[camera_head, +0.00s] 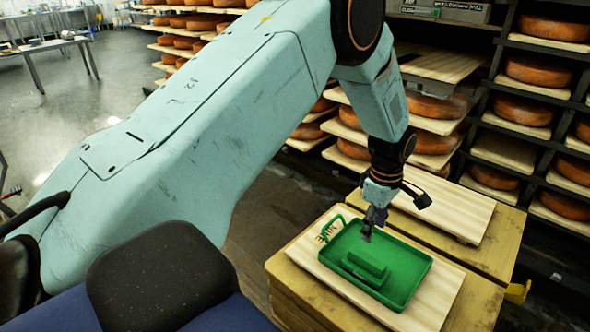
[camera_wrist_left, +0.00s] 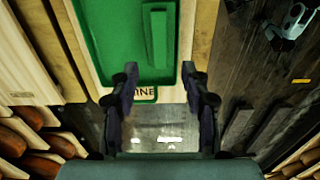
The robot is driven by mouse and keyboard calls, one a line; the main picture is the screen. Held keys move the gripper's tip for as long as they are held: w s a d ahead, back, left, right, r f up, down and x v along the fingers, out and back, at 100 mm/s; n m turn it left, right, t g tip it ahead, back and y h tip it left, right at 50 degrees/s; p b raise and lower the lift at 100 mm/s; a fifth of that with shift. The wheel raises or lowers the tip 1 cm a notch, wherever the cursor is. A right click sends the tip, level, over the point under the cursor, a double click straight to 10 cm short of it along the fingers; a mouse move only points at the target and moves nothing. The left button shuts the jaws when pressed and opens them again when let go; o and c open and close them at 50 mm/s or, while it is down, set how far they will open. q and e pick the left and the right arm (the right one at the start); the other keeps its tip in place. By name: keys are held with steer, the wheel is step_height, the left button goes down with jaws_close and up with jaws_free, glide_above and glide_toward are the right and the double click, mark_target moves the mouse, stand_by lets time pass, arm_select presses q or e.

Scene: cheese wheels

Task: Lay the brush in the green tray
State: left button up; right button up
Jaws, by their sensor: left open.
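The green tray (camera_head: 415,282) lies on a pale board on a wooden stack, its looped handle at the back left. An oblong green block (camera_head: 367,268), probably the brush, lies flat inside it; no bristles show. In the left wrist view the block (camera_wrist_left: 157,38) lies lengthwise inside the tray (camera_wrist_left: 106,35), ahead of the fingers. My left gripper (camera_head: 369,230) is above the tray's back-left part, apart from the block. In the wrist view its fingers (camera_wrist_left: 160,85) are spread with nothing between them. My right gripper is not in view.
The pale board (camera_head: 440,300) bears partly hidden dark lettering. Another bare board (camera_head: 450,205) lies on a stack just behind. Shelves with cheese wheels (camera_head: 540,70) stand at the back and right. Open floor (camera_head: 60,110) and a table (camera_head: 50,45) are at the left.

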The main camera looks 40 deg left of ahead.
arm_select(q)
steer(key=s+d+f+m, duration=0.3)
steer(key=s+f+m, duration=0.6)
steer(key=s+f, duration=0.75)
steer(key=s+d+r+m, duration=0.1)
steer(key=s+m, duration=0.8)
steer(key=s, duration=1.1)
steer(key=shift+d, duration=0.1)
